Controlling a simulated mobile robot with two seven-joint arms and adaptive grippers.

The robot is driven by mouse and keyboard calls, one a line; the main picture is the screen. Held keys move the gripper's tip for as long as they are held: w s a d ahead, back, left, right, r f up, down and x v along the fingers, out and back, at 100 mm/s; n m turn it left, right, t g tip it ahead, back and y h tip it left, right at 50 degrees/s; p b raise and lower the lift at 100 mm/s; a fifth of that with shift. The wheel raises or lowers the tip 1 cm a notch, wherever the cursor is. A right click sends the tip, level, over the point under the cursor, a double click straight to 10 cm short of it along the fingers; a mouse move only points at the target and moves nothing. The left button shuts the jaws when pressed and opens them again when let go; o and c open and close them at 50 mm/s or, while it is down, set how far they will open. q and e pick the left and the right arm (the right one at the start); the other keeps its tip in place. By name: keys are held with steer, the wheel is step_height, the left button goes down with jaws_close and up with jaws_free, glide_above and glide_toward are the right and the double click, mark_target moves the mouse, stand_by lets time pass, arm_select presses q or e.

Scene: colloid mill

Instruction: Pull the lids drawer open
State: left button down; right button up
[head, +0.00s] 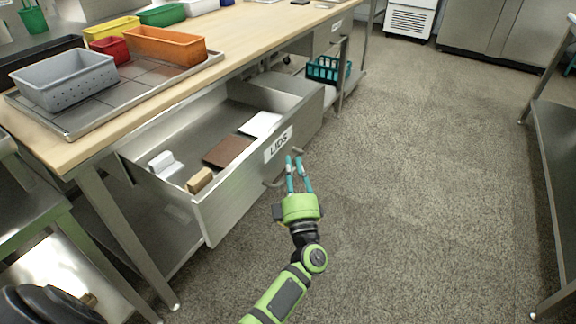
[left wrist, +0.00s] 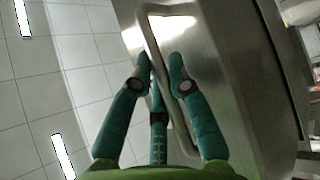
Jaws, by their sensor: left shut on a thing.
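The lids drawer (head: 240,192) is a grey metal drawer under the wooden-topped table, with a white LIDS label (head: 278,145) on its front. It stands pulled well out, its inside showing. Its bar handle (head: 273,183) is partly hidden behind my fingers in the head view. My left gripper (head: 298,160) is at the drawer front, its teal fingers shut on the handle. In the left wrist view the handle (left wrist: 151,42) runs between the fingertips of the left gripper (left wrist: 163,68). My right gripper is not in view.
The drawer holds a brown flat piece (head: 227,151), a white flat piece (head: 260,124), a tan block (head: 199,180) and a white item (head: 165,164). A tray (head: 95,112) with bins is on the tabletop (head: 250,45). The carpeted floor (head: 430,160) to the right is clear.

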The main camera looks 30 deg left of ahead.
arm_select(q)
steer(key=shift+f, duration=0.1)
steer(key=c, duration=1.4)
jaws_free()
steer(key=v, duration=0.7)
steer(key=shift+s+d, duration=0.1)
steer(key=shift+s, duration=0.1)
steer(key=shift+f, duration=0.1)
